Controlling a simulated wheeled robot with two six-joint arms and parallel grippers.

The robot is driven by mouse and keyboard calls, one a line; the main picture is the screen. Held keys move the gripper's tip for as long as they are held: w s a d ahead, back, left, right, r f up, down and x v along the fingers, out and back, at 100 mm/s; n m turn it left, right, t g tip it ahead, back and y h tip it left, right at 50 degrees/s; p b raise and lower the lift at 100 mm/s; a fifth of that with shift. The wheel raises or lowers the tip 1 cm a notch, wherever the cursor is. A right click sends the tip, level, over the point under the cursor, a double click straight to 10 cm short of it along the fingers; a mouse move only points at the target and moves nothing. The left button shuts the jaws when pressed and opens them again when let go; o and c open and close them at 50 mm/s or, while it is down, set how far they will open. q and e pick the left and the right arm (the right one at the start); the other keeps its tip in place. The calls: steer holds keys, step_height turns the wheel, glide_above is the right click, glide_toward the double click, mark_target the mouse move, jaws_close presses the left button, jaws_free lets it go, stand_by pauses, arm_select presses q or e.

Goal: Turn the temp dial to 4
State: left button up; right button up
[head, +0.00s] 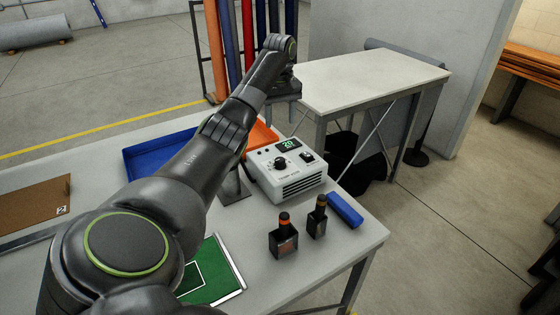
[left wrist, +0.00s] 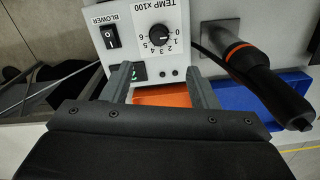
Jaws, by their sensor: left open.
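The temp dial (head: 280,163) is a black knob on the front of a white control box (head: 298,183). The green display (head: 289,144) appears to read 20. My left gripper (head: 284,90) is above and behind the box in the head view. In the left wrist view its two fingers (left wrist: 160,84) are apart and empty, with the dial beyond the tips, not touched. My right gripper is not in view.
A black BLOWER switch (left wrist: 110,36) sits beside the dial. A black hot-air tool with an orange ring (left wrist: 262,78) stands close by. Blue (head: 158,153) and orange (head: 262,135) bins are near the box.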

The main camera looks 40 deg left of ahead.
arm_select(q)
step_height(320, 180, down, 4)
steer(key=p, duration=0.2)
glide_above(280, 159)
step_height(280, 159, down, 5)
steer(key=shift+f, duration=0.15)
step_height(280, 159, down, 5)
steer(key=shift+f, duration=0.5)
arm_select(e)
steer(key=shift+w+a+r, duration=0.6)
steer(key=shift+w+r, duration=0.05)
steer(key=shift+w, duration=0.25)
arm_select(q)
steer(key=shift+c, duration=0.2)
steer(key=c, duration=0.9)
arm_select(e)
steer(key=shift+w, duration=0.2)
